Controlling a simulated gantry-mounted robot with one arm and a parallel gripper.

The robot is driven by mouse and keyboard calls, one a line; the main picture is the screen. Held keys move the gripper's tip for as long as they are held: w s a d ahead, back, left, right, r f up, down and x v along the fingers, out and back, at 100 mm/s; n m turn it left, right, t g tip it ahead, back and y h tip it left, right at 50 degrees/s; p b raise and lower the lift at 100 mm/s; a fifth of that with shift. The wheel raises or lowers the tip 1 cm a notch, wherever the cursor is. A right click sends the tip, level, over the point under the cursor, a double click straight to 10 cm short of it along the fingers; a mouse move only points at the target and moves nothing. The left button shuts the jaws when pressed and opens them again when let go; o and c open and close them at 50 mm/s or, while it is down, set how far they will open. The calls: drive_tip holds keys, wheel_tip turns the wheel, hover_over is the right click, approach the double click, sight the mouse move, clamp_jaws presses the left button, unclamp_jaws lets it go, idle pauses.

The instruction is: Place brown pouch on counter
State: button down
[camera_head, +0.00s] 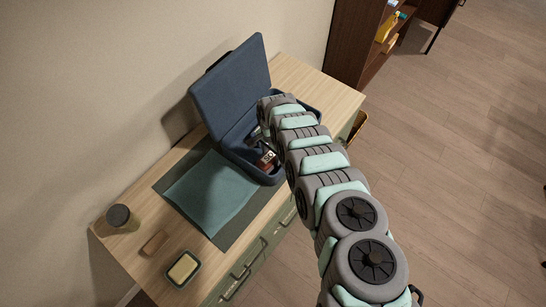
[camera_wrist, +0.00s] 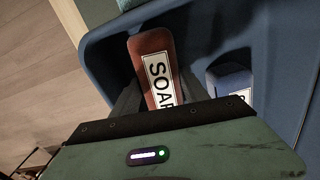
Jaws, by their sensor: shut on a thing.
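In the head view a small part of the pouch (camera_head: 267,159) shows inside the open blue case (camera_head: 262,177). My gripper (camera_wrist: 153,88) is shut on the pouch, down inside the case, and is mostly hidden by my arm in the head view. The counter (camera_head: 305,82) is a light wood top over green drawers, and the case stands on it.
A blue labelled item (camera_wrist: 232,82) lies beside the pouch in the case. The raised lid (camera_head: 232,82) stands behind. A teal cloth (camera_head: 212,190) covers the counter's middle. A dark-lidded jar (camera_head: 121,217), a wooden block (camera_head: 155,243) and a soap dish (camera_head: 183,269) stand at the near left.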

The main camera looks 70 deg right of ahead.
sight(272, 155)
drive_tip(key=shift+r, duration=0.2)
wheel_tip(272, 155, up, 20)
drive_tip(key=p, duration=0.3)
drive_tip(key=shift+f+p, duration=0.2)
drive_tip(key=shift+p, duration=0.1)
idle(0.4)
